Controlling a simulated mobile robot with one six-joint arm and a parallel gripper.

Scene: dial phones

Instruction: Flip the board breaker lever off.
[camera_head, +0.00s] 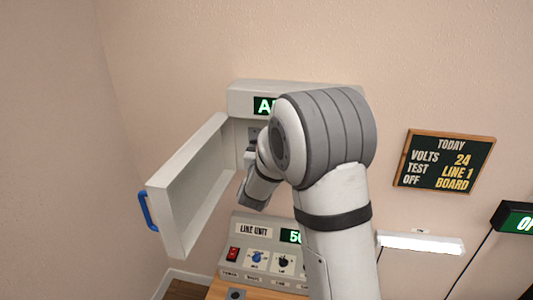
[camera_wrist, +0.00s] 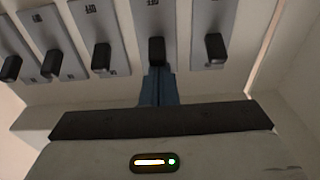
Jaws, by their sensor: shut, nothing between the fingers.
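Several breaker levers with black handles on grey plates stand in a row in the wrist view. My gripper (camera_wrist: 158,88) is shut and empty, its blue-grey fingertips just below one black lever (camera_wrist: 157,51) in the picture. Whether they touch it I cannot tell. Another lever (camera_wrist: 215,49) is to the right, and one (camera_wrist: 101,57) is to the left. The plate labels are too small to read, so I cannot tell which lever is the board's. In the head view my arm hides most of the open breaker cabinet (camera_head: 237,90) and my fingertips.
The cabinet door (camera_head: 190,185) with a blue handle (camera_head: 147,211) stands open at left. Below is a line unit (camera_head: 245,218) with a red switch (camera_head: 233,254) and knobs. A wall board (camera_head: 444,161) reads VOLTS 24, TEST LINE 1, OFF BOARD. A white lamp (camera_head: 421,244) is at right.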

